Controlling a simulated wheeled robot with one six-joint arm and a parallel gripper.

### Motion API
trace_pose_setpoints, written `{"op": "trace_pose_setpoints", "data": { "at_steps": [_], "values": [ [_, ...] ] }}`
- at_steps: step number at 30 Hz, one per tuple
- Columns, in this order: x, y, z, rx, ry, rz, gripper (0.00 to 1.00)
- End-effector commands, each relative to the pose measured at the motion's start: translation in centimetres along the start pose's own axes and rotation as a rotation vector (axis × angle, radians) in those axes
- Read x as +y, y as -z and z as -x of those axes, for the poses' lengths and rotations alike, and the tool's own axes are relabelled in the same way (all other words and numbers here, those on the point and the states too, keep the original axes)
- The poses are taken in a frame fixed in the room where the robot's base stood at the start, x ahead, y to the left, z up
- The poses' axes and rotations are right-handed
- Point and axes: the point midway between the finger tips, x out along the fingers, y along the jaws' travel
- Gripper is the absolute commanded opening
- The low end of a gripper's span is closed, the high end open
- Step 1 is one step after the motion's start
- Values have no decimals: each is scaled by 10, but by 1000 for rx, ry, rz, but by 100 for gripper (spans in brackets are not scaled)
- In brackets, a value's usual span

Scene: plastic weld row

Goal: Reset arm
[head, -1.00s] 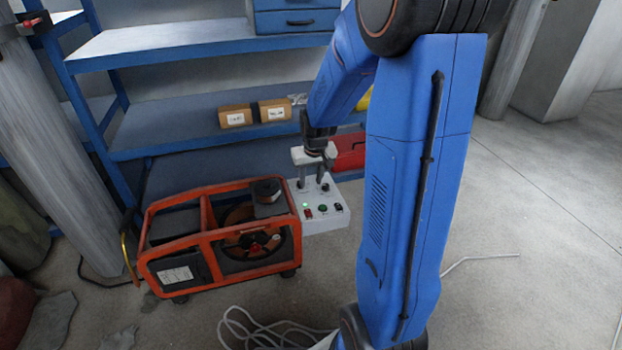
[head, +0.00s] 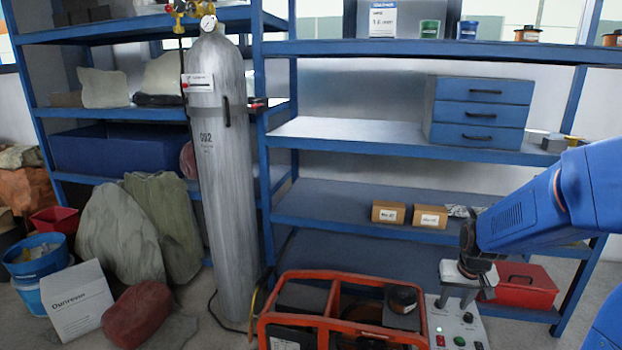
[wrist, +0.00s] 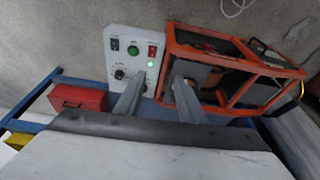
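My gripper (head: 459,290) hangs at the end of my blue arm at the right of the head view, pointing down in front of the control box. In the wrist view my gripper (wrist: 158,82) shows two grey fingers spread apart with nothing between them. The white control box (head: 455,328) has knobs, buttons and a lit green lamp; it also shows beyond the fingers in the wrist view (wrist: 122,47). The fingers appear above the box, and I cannot tell any contact. The orange-framed machine (head: 345,322) stands beside the box.
A blue shelf unit (head: 345,205) stands behind, with two small cardboard boxes (head: 388,212) and a blue drawer unit (head: 480,112). A red toolbox (head: 522,287) lies right of my gripper. A tall gas cylinder (head: 222,180) and sacks (head: 120,235) stand left.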

Motion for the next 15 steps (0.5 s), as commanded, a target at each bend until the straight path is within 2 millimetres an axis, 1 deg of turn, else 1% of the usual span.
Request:
{"op": "trace_pose_setpoints", "data": {
  "at_steps": [1, 6, 11, 15],
  "values": [
    [-7, -6, 15, 13, 4, 13, 36],
    [-23, -32, 55, 32, 14, 48, 36],
    [-35, -60, 88, 50, 25, 80, 36],
    [-44, -87, 114, 65, 34, 107, 36]
  ]
}}
